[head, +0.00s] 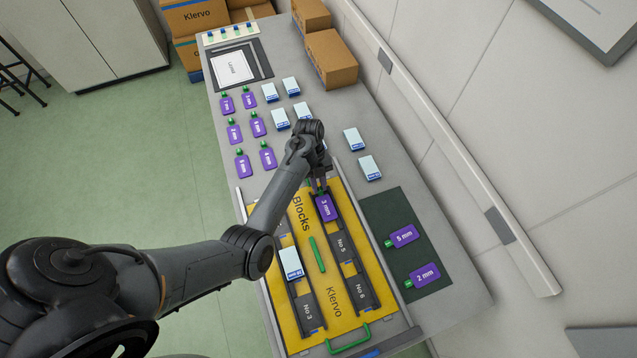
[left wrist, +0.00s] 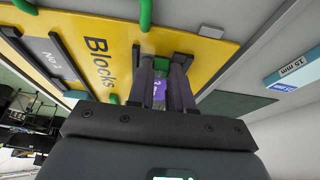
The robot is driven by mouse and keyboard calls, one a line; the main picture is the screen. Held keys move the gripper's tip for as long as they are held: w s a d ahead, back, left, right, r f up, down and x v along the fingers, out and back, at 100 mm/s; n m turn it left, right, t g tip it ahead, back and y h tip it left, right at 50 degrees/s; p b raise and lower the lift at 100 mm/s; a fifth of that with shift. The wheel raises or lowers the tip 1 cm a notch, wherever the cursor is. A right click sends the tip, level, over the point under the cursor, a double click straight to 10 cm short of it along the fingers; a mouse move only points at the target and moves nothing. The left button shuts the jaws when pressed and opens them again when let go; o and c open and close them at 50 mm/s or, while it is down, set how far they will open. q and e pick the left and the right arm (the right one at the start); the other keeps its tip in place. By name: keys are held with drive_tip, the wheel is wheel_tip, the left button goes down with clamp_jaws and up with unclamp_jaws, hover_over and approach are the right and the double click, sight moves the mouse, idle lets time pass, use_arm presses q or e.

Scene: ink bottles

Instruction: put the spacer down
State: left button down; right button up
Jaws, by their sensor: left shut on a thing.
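My left gripper (head: 320,186) is shut on a purple spacer (head: 325,207) with a white label that looks like 3 mm. The spacer is at the top compartment of the right black rack (head: 344,246) on the yellow Blocks board (head: 313,325). I cannot tell whether it rests on the bottom or hangs just above. In the left wrist view the gripper's fingers (left wrist: 167,85) stand on both sides of the purple spacer (left wrist: 159,88), with its green tab (left wrist: 163,63) beyond; the fingers hide much of it. My right gripper is not in view.
A white block (head: 291,263) sits in the left rack. Purple spacers (head: 403,236) lie on a dark green mat (head: 376,211) at right. More spacers (head: 243,166) and white blocks (head: 369,168) lie farther back. A green handle (head: 348,344) stands at the board's near edge.

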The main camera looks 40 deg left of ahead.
use_arm(q)
drive_tip(key=shift+f, duration=0.15)
drive_tip(key=c, duration=1)
unclamp_jaws()
drive_tip(key=shift+c, duration=0.2)
